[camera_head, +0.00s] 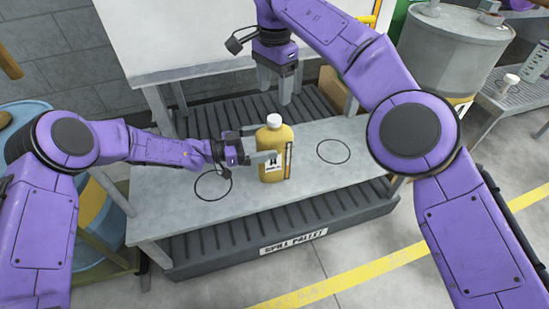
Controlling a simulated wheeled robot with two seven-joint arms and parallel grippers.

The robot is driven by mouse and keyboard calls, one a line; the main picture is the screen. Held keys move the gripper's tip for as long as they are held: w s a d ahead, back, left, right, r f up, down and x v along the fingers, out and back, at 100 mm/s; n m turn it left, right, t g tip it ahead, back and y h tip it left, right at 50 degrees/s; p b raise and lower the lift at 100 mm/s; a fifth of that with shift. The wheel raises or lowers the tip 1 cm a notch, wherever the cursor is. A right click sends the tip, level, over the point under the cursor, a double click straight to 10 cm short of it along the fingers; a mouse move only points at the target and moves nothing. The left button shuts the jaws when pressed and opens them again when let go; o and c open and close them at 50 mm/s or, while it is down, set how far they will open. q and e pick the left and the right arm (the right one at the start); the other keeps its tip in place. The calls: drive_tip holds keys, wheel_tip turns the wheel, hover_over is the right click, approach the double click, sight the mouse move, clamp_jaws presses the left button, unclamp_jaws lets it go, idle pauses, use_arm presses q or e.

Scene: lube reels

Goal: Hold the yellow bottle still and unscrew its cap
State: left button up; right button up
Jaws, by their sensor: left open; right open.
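The yellow bottle (273,140) stands upright on the grey bench (310,180), between two black circle outlines. It has a white label and a white cap (273,120) seated on its neck. My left gripper (268,145) is at the bottle from the left, open, with its fingers reaching beside the bottle's upper body; whether they touch it I cannot tell. My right gripper (278,98) is open and empty, pointing down above and behind the cap in the picture, apart from it.
One black circle (213,186) lies left of the bottle, another (333,152) right of it. A dark spill pallet (290,238) surrounds the bench's foot. A blue drum (90,225) is at left, a grey drum (452,55) at upper right. The bench's right part is clear.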

use_arm(q)
drive_tip(key=shift+x, duration=1.45)
drive_tip(key=shift+c, duration=0.3)
